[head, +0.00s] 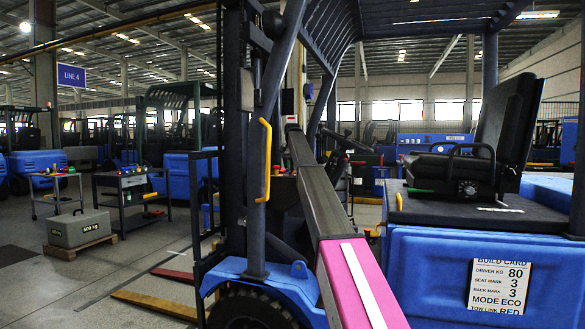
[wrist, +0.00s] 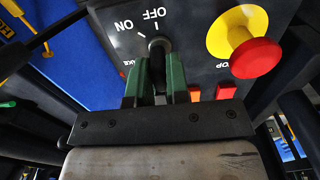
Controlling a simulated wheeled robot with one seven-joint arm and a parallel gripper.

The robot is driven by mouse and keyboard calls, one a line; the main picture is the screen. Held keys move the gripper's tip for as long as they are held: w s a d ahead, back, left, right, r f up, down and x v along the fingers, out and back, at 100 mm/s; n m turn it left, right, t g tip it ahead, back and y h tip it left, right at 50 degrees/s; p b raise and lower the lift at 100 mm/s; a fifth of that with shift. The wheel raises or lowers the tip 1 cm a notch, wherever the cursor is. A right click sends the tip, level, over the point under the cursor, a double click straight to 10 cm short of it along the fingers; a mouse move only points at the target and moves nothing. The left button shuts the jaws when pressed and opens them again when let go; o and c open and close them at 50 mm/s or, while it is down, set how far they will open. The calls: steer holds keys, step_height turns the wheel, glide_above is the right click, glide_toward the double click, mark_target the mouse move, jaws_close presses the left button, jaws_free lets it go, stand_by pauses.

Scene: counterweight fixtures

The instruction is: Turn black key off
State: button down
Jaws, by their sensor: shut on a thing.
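In the wrist view a grey panel carries the black key (wrist: 160,45), set in a round switch. The letters ON and OFF (wrist: 153,13) and short white tick marks are printed beside it, and they appear upside down or tilted. My gripper (wrist: 158,72) has its two green-padded fingers on either side of the key and is shut on it. The fingers hide much of the key, so I cannot tell exactly which mark it points to. In the head view my arm reaches into the blue forklift's cab, and the key and gripper cannot be made out.
A red mushroom button (wrist: 255,57) on a yellow collar sits right beside the key. Orange-red rocker switches (wrist: 225,92) lie close to the fingers. In the head view the forklift's seat (head: 490,145) stands at right, and a grey weight (head: 79,228) rests on a pallet at left.

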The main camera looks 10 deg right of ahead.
steer(key=shift+r, duration=0.1)
stand_by(0.3)
steer(key=c, duration=1.1)
jaws_free()
step_height(320, 180, up, 11)
steer(key=shift+f, duration=0.2)
